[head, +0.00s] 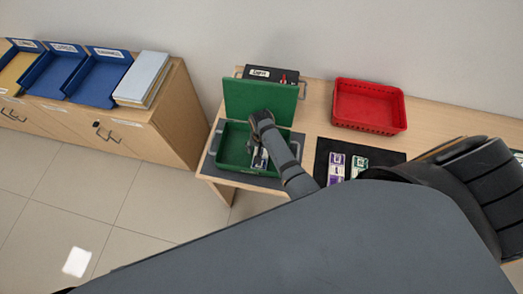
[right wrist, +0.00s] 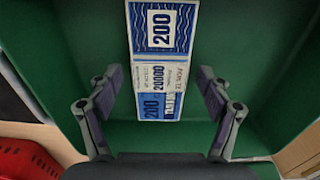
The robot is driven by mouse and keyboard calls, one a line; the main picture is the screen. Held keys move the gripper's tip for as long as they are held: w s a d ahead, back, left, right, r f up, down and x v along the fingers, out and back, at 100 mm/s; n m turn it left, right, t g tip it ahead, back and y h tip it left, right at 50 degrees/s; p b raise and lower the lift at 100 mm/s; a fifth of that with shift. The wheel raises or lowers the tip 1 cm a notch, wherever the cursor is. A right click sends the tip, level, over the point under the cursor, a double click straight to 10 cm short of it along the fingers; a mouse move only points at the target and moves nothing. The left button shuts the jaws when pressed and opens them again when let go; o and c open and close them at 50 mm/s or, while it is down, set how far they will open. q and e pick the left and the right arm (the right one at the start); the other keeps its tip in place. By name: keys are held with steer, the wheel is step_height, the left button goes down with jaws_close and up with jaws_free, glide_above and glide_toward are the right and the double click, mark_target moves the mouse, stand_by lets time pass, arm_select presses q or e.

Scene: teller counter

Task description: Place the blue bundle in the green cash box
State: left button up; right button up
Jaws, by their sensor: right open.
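The green cash box (head: 233,160) stands on the counter with its lid (head: 258,100) raised at the back. The blue bundle (right wrist: 160,72), white and blue with "200" and a white band marked "20000", lies inside the box against the green surface in the right wrist view. In the head view it shows only partly (head: 259,158) beside my arm. My right gripper (right wrist: 161,84) reaches into the box; its fingers are open and apart on either side of the bundle. In the head view my right gripper (head: 262,135) hides part of the box's inside. My left gripper is out of view.
A red basket (head: 369,106) stands right of the box. A dark mat (head: 385,158) holds purple (head: 336,166) and green (head: 359,167) bundles. A black labelled holder (head: 272,74) is behind the lid. Blue trays (head: 98,80) sit on a separate cabinet at left.

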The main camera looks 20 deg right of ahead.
mark_target(262, 153)
step_height(262, 153, up, 12)
steer(key=p, duration=0.9)
steer(key=shift+p, duration=0.3)
steer(key=shift+r, duration=0.1)
